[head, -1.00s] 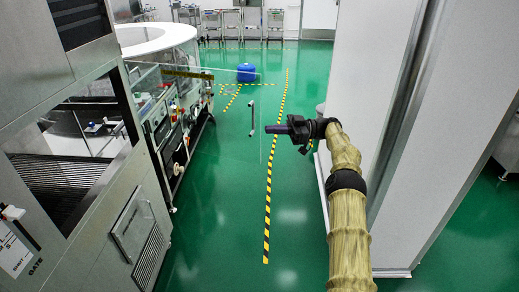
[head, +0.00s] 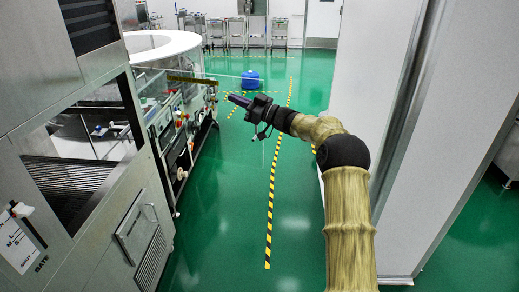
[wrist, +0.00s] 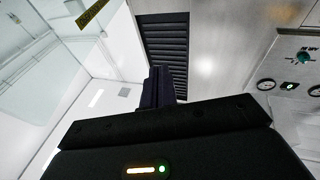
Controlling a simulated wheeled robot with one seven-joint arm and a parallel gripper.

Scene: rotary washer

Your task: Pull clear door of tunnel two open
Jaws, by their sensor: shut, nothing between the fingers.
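The clear door (head: 232,125) is a see-through panel standing out from the machine's side into the aisle in the head view; its thin edges are faint against the green floor. Its bar handle is not clearly visible now, with my gripper in front of that area. My gripper (head: 230,98) is shut and empty, pointing left toward the machine across the panel. Contact with the panel cannot be told. In the wrist view the shut dark fingers (wrist: 160,88) point up the picture, with nothing between them.
The rotary washer (head: 165,45) with its white round top stands at left behind a control front. A grey cabinet (head: 135,225) fills the near left. A white wall panel (head: 375,75) stands close on the right. A blue drum (head: 250,77) stands farther down the open green aisle.

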